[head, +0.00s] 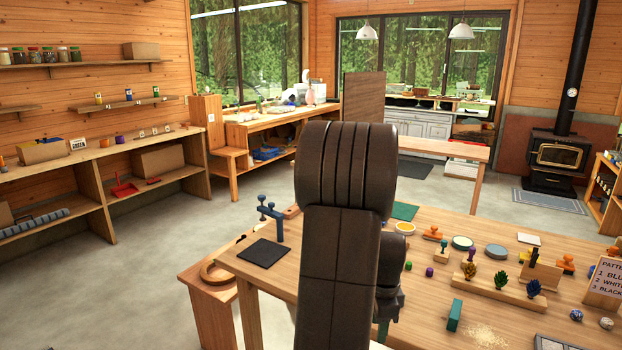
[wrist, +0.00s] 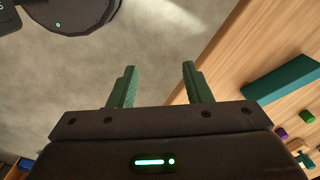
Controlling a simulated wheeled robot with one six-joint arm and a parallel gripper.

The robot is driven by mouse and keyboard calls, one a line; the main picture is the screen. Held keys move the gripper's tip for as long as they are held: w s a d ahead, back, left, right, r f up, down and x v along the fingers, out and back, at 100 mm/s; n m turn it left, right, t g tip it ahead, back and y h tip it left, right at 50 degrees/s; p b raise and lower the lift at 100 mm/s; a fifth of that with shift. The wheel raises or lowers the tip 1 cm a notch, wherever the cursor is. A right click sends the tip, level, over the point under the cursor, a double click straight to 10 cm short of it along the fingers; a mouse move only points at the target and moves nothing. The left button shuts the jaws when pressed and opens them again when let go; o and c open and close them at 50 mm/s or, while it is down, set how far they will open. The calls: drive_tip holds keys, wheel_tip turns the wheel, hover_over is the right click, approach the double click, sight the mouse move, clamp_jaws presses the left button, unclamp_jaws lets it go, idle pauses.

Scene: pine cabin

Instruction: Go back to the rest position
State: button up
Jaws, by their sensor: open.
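My gripper (wrist: 158,85) shows in the wrist view with its two green fingers apart and nothing between them. It is over the grey floor, just beside the edge of the wooden table (wrist: 218,62). In the head view my dark arm rises in the middle and hides much of the gripper. The same table (head: 415,285) is in front and to the right of the arm.
A teal block (head: 454,315) lies on the table; it also shows in the wrist view (wrist: 282,78). A pine cone stand (head: 490,291), stamps and a pattern sign (head: 606,279) are farther right. A black mat (head: 263,252) lies at the table's left corner. Open floor (head: 150,275) is on the left.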

drive_tip(key=w+a+f+n, duration=0.3)
drive_tip(key=a+n, duration=0.2)
drive_tip(key=n, duration=0.1)
drive_tip(key=shift+w+a, duration=0.2)
drive_tip(key=shift+w, duration=0.05)
